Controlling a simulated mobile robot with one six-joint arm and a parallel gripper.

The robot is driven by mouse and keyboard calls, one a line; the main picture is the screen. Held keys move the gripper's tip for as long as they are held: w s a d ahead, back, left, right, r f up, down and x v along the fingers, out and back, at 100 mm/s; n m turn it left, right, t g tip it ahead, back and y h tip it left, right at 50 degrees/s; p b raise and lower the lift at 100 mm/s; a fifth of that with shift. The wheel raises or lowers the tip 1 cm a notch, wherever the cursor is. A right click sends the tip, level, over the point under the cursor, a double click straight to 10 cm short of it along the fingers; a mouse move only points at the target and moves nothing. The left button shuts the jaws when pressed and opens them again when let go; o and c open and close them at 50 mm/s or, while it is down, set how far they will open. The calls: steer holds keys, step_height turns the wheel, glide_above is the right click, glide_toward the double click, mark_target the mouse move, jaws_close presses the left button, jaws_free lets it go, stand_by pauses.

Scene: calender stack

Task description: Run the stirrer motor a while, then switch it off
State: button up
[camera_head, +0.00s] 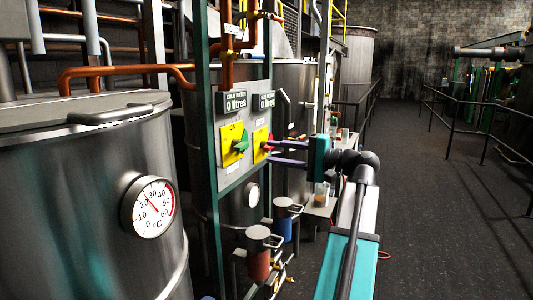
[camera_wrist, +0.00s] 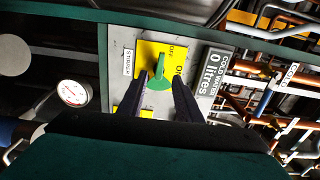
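In the wrist view a green knob (camera_wrist: 159,80) sits on a yellow plate (camera_wrist: 149,50) with OFF and ON marks. A small label that looks like STIRRER (camera_wrist: 128,62) is beside it. I cannot tell surely which mark the knob points to. My gripper (camera_wrist: 163,88) is open, its two dark fingers on either side of the knob; contact cannot be told. In the head view the green knob (camera_head: 241,146) is on the left plate, and my gripper (camera_head: 268,152) reaches toward the panel from the right.
A second yellow plate with a red knob (camera_head: 266,147) is just right of the green one. Displays above read 0 litres (camera_head: 235,103). A steel tank with a dial thermometer (camera_head: 153,207) stands at left. The aisle (camera_head: 430,200) at right is clear.

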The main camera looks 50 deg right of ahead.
steer(key=shift+s+d, duration=0.2)
steer(key=shift+s, duration=0.5)
